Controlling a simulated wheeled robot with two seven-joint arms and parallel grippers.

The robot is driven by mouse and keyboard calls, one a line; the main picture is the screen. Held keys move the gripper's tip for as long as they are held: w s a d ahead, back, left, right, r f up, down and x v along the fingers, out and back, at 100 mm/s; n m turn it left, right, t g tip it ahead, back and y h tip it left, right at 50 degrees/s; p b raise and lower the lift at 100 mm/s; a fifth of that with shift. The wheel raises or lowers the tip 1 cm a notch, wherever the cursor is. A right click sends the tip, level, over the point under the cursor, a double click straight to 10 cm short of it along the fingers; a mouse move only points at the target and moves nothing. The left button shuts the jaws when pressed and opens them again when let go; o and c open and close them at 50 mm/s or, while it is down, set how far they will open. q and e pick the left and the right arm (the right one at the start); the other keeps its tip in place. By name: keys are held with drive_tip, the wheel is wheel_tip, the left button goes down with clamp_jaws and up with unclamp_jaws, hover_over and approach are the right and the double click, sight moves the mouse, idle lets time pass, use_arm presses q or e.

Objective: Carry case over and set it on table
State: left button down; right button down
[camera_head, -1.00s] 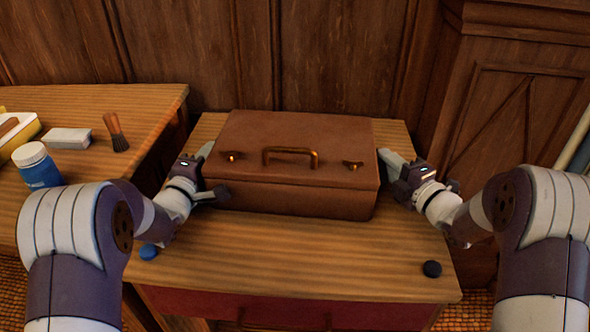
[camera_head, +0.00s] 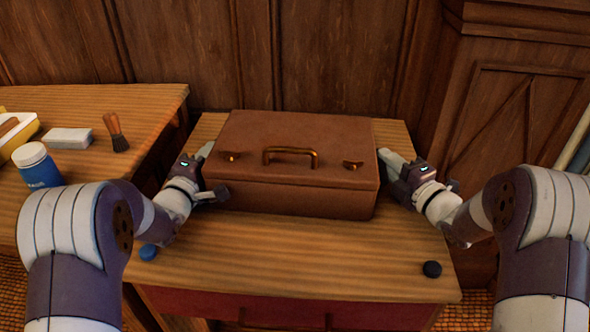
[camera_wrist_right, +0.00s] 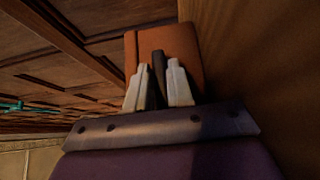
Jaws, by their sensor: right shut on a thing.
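The brown case (camera_head: 290,160) lies flat on a small wooden table (camera_head: 310,262), its brass handle and two latches on the lid. It also shows as an orange-brown end in the right wrist view (camera_wrist_right: 184,42). My right gripper (camera_head: 392,174) is at the case's right end. In the right wrist view its two pale fingers (camera_wrist_right: 158,84) are shut on a dark strip at that end, seemingly a side grip. My left gripper (camera_head: 207,172) is at the case's left end; its hold there is hidden.
A second wooden table at left (camera_head: 90,165) carries a blue jar (camera_head: 38,168), a white block (camera_head: 68,138), a brush (camera_head: 115,132) and a yellow-edged tray (camera_head: 30,128). A blue disc (camera_head: 148,252) and a black disc (camera_head: 432,268) are at the small table's front corners. Wood panelling stands behind.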

idle(0.3)
